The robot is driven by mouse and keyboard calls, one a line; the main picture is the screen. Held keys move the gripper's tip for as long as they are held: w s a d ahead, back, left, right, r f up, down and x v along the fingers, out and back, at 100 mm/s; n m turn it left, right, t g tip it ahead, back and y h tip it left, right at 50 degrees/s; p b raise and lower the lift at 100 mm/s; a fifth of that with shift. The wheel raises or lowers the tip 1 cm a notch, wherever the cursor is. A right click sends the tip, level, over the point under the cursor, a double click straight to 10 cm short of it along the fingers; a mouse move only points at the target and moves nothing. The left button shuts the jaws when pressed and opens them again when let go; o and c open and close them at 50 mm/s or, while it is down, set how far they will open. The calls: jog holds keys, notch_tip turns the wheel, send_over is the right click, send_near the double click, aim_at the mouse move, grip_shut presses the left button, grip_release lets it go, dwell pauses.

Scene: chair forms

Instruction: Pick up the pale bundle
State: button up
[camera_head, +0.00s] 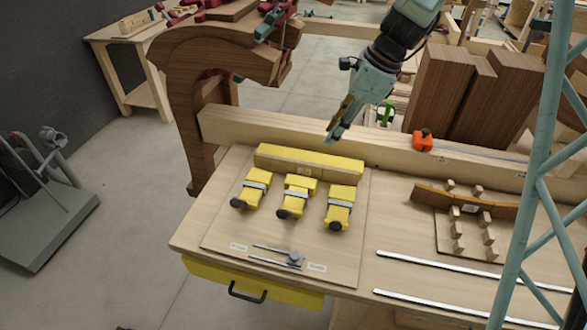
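My gripper (337,127) hangs from the arm at the upper middle, pointing down and left, above the back of the workbench. It is seen side-on, so I cannot tell whether its fingers are open or shut, and I see nothing held. Below it, a long, low yellow and pale wood piece (300,163) with a small label lies on a thin board (225,228). It may be the pale bundle, but I cannot tell for sure. The gripper appears above and behind its right part, apart from it.
Several yellow clamp-like blocks (297,196) with grey bands lie in front of the long piece. A curved wood strip (460,202) with pegs is at the right. An orange tape measure (422,141) sits on the rear beam (385,152). A blue-green lattice frame (527,200) crosses the right side.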

jog(key=shift+w+a+f+m, duration=0.15)
jog(key=shift+w+a+f, duration=0.25)
jog(key=shift+a, duration=0.15)
jog(key=shift+w+a+f+m, duration=0.15)
jog(key=shift+w+a+f, duration=0.1)
jog(key=shift+a+f, duration=0.2)
jog(key=shift+f, duration=0.1)
send_over(306, 163)
jog(key=d, duration=0.2)
jog(key=shift+s+d+f, duration=0.1)
jog(key=shift+f, duration=1.85)
jog(key=shift+s+f, duration=0.1)
jog(key=shift+f, duration=1.8)
jog(key=shift+b+x, duration=0.45)
jog(key=shift+x, duration=2.1)
jog(key=shift+f, duration=0.1)
jog(key=shift+c, duration=0.7)
grip_shut()
